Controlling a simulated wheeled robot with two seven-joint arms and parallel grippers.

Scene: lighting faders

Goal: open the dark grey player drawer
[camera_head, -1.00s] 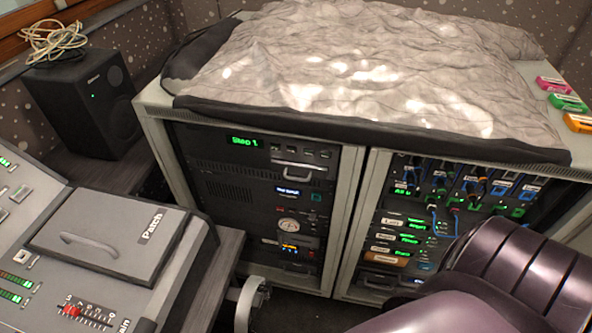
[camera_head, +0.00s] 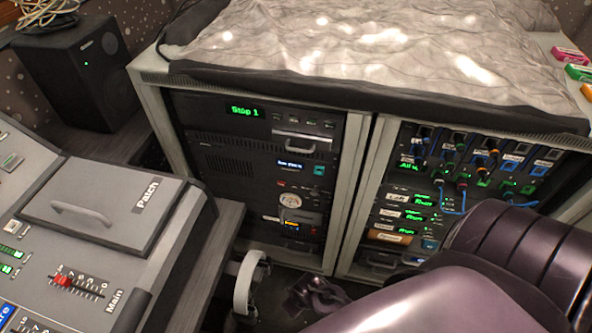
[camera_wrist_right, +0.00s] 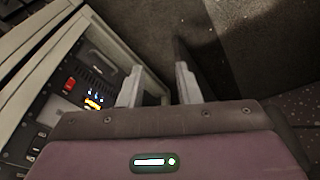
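The left rack (camera_head: 153,98) holds dark units. A dark grey front with a silver handle (camera_head: 300,143) sits near its top, beside the green display. Another dark front with a handle is low in the rack, and its handle shows in the right wrist view (camera_wrist_right: 104,63). I cannot tell which is the player drawer; both look shut. My right gripper (camera_wrist_right: 159,86) is open and empty, its two pale fingers apart, in front of the lower rack. In the head view a dark purple part of it (camera_head: 316,296) shows low before the rack. My left gripper is not in view.
A mixing desk (camera_head: 60,250) with a Patch lid (camera_head: 100,205) and faders is at left. A speaker (camera_head: 80,75) stands behind it. A cloth (camera_head: 370,45) covers the rack top. The right rack (camera_head: 375,175) has coloured cables. A pale curved piece (camera_head: 246,285) stands near the desk.

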